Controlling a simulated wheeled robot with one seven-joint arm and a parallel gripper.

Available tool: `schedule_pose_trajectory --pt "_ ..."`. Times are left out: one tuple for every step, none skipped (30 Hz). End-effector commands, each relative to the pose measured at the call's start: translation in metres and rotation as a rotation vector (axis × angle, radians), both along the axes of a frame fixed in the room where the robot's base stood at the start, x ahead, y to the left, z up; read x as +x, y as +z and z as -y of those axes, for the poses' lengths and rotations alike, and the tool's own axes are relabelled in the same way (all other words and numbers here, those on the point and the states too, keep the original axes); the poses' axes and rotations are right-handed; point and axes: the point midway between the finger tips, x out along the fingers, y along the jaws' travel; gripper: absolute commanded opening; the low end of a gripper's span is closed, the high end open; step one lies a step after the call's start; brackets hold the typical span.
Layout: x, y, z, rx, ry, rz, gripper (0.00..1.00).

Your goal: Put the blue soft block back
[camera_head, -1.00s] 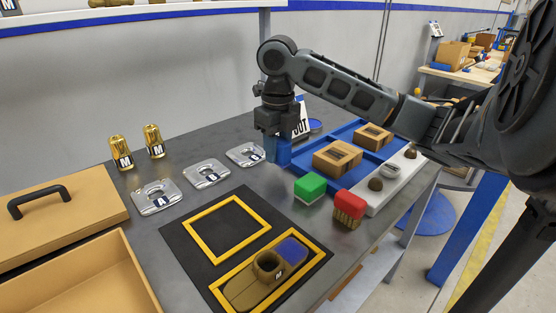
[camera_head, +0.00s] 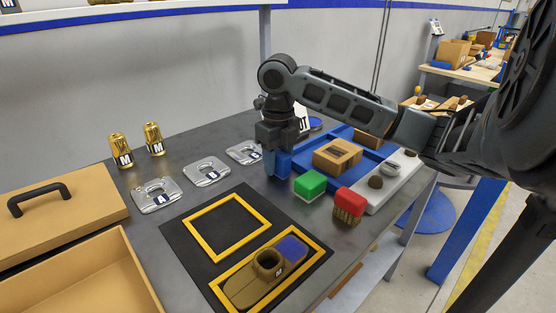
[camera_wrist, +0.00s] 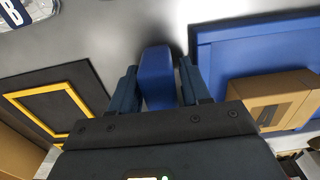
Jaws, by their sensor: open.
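The blue soft block (camera_wrist: 156,78) stands between my gripper's two dark blue fingers in the wrist view, with narrow gaps visible beside it. My gripper (camera_head: 281,165) is open and low over the grey table, pointing down, just left of the blue tray (camera_head: 330,188). In the head view blue shows at the fingertips, but I cannot separate block from fingers there. Whether the block's underside touches the table is hidden.
The tray holds cardboard-coloured boxes (camera_head: 337,154). A black mat (camera_head: 184,240) with yellow frames bears a brown part (camera_head: 249,289).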

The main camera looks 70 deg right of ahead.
Motion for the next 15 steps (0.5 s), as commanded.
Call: schedule_pose_trajectory --pt "0.000 0.001 0.000 0.000 0.000 0.000 0.47" --pt "0.000 0.002 0.000 0.000 0.000 0.000 0.47" --pt "0.000 0.004 0.000 0.000 0.000 0.000 0.47" --pt "0.000 0.006 0.000 0.000 0.000 0.000 0.47" --pt "0.000 0.007 0.000 -0.001 0.000 0.000 0.47" --pt "0.001 0.012 0.000 -0.002 0.000 0.002 0.47" --pt "0.001 0.016 0.000 -0.002 0.001 0.002 0.47" --pt "0.000 0.022 0.000 -0.002 0.001 0.002 0.47" --pt "0.001 0.029 0.000 -0.005 0.002 0.002 0.47" --pt "0.001 0.036 0.000 -0.003 0.003 0.002 0.47" --pt "0.001 0.042 0.000 -0.003 0.002 0.002 0.47" --pt "0.001 0.051 0.000 -0.003 0.002 0.002 0.47" --pt "0.001 0.057 0.000 -0.004 0.001 0.002 0.47" --pt "0.001 0.064 0.001 -0.004 0.002 0.001 0.47" --pt "0.001 0.072 0.000 -0.002 0.003 0.002 0.47"
